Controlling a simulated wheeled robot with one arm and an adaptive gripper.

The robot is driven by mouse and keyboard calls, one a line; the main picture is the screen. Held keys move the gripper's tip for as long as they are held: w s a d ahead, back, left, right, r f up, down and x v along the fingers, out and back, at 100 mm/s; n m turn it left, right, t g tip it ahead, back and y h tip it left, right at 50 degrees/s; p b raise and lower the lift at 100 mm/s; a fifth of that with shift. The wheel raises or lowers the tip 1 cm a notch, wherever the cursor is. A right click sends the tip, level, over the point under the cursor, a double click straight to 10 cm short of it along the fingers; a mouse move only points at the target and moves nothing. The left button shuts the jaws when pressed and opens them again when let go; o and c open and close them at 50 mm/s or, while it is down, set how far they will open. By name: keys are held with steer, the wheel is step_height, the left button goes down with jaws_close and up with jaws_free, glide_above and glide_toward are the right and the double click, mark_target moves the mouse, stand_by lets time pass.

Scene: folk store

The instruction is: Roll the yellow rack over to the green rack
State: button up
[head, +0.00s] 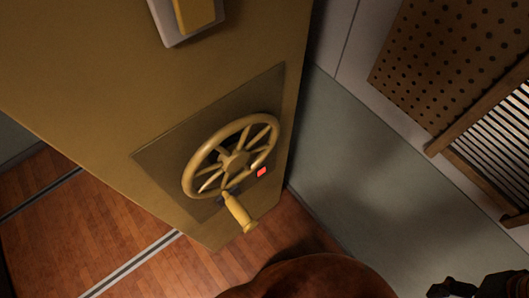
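The yellow rack (90,70) fills the left and upper middle of the head view, its broad flat end panel facing me. A yellow spoked handwheel (232,160) is mounted on a darker square plate on that panel. A yellow crank handle (239,212) sticks out from the wheel's lower rim. A small red square (261,172) shows at the wheel's lower right. I cannot make out a green rack. Black parts (478,287), perhaps my gripper, show at the bottom right edge, cut off by the frame. They appear apart from the wheel, and their fingers cannot be made out.
Metal rails (130,265) cross the reddish wood floor (70,225) at the lower left. A plain grey-green surface (375,165) lies right of the rack. A perforated board (450,60) and a wood-framed slatted panel (497,135) are at right. A brown rounded shape (310,278) covers the bottom middle.

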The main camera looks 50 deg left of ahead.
steer(key=a+f+n+y+b, duration=0.5)
steer(key=a+f+b, duration=0.8)
steer(key=a+b, duration=0.4)
steer(key=s+a+f+n+g+y+b, duration=0.2)
steer(key=a+b, duration=0.5)
steer(key=b, duration=0.6)
steer(key=s+a+f+n+g+y+b, duration=0.3)
steer(key=s+a+f+n+y+b, duration=0.1)
steer(key=b, duration=1)
steer(key=s+a+y, duration=0.1)
steer(key=s+a, duration=0.1)
steer(key=a, duration=0.1)
steer(key=shift+s+g+y, duration=0.3)
steer(key=shift+s+y, duration=0.1)
steer(key=shift+s+a+f, duration=0.1)
